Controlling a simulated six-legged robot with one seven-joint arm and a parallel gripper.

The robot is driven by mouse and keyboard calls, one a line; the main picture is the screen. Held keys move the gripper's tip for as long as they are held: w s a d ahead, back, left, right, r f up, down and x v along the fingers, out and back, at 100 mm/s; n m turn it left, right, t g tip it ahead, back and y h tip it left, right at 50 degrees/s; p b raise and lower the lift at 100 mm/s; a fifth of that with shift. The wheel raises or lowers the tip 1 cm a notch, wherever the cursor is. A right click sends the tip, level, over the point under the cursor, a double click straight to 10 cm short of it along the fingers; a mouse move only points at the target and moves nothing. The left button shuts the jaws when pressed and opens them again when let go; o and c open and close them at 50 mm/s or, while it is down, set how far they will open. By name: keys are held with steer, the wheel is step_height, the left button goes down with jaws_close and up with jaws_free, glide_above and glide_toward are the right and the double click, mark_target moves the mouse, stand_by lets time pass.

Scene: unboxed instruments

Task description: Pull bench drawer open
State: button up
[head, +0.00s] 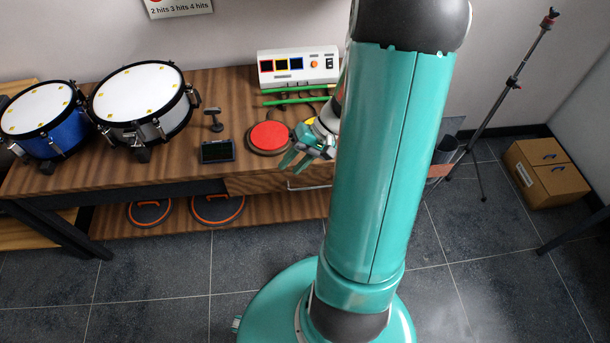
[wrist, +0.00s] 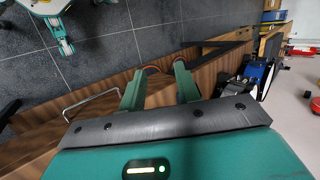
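The wooden bench (head: 228,87) stands against the wall. Its drawer front (head: 255,185) is under the right part of the top and looks closed. A thin metal bar handle (head: 306,187) is on it, partly hidden by my arm. The handle (wrist: 90,99) also shows in the wrist view, left of my fingers. My gripper (head: 294,160) is near the bench's front edge, above the handle and apart from it. In the wrist view my gripper (wrist: 158,72) has its two green fingers spread with nothing between them.
On the bench are a blue drum (head: 40,108), a white drum (head: 138,92), a red pad (head: 269,137), a small dark device (head: 217,151) and a white control box (head: 299,67). A tripod stand (head: 512,82) and cardboard box (head: 545,172) stand right. The floor in front is clear.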

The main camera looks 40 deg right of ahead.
steer(key=s+d+f+m+t+y, duration=0.1)
steer(key=s+d+f+m+t, duration=0.2)
steer(key=f, duration=0.4)
steer(key=s+d+f+m+t, duration=0.1)
steer(key=d+f+m+t, duration=0.1)
steer(key=d+f+t, duration=0.3)
steer(key=m+t+h, duration=0.5)
steer(key=m+h, duration=0.1)
steer(key=m, duration=0.1)
glide_toward(313, 187)
steer(key=x, duration=1)
steer(key=shift+w+f, duration=0.1)
steer(key=shift+f, duration=0.2)
jaws_close()
